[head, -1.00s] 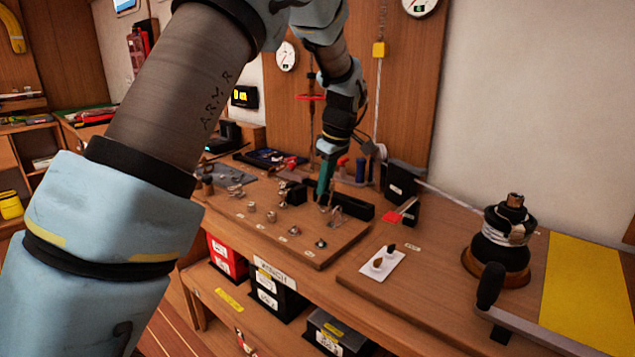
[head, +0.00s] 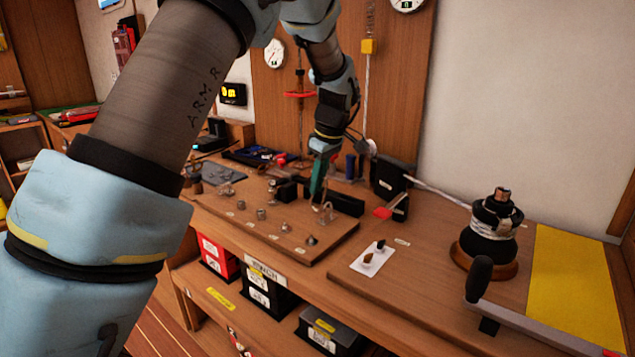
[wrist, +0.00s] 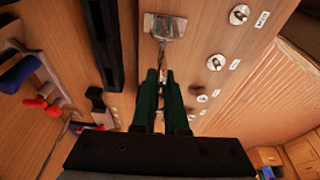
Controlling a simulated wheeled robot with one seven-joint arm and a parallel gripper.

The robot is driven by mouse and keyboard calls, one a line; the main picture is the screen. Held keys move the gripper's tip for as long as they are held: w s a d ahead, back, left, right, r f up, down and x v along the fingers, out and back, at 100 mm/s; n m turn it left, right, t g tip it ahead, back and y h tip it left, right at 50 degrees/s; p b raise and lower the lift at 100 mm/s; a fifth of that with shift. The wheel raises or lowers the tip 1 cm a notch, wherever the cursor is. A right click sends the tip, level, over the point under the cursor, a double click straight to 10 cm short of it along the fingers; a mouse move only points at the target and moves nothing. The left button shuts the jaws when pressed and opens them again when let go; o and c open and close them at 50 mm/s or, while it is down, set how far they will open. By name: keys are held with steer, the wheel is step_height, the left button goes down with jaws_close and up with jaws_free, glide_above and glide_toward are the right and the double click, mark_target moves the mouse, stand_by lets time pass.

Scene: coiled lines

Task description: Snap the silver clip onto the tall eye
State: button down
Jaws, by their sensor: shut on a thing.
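My gripper (head: 318,196) points down over the wooden fittings board (head: 335,240), its green fingers close together. In the wrist view my gripper (wrist: 163,76) is shut on a thin silver piece that seems to be the silver clip (wrist: 163,54), mostly hidden between the fingers. A bright silver metal fitting (wrist: 165,25) lies just beyond the fingertips; it also shows as a silver loop (head: 327,211) in the head view. I cannot tell whether clip and fitting touch. Several small metal fittings stand in a labelled row; I cannot tell which is the tall eye.
A long black bar (head: 347,203) lies close beside my gripper. Screwdriver-like tools with blue (wrist: 20,74) and red handles are at the back. A winch (head: 490,235) with rope and a white card (head: 371,258) with two small pieces are to the right.

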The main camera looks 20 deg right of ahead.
steer(key=shift+s+d+f, duration=0.25)
steer(key=shift+s+d, duration=0.05)
steer(key=shift+s, duration=0.3)
steer(key=shift+s+d+f, duration=0.2)
steer(key=shift+s+d, duration=0.1)
steer(key=shift+s, duration=0.3)
stand_by(0.6)
steer(key=shift+s+d+r, duration=0.25)
steer(key=shift+s+r, duration=0.1)
steer(key=shift+s, duration=0.1)
steer(key=shift+r, duration=0.2)
stand_by(0.5)
steer(key=shift+w+r+p, duration=0.1)
steer(key=shift+r+p, duration=0.6)
steer(key=shift+r, duration=0.2)
steer(key=c, duration=0.9)
jaws_free()
steer(key=shift+o, duration=0.2)
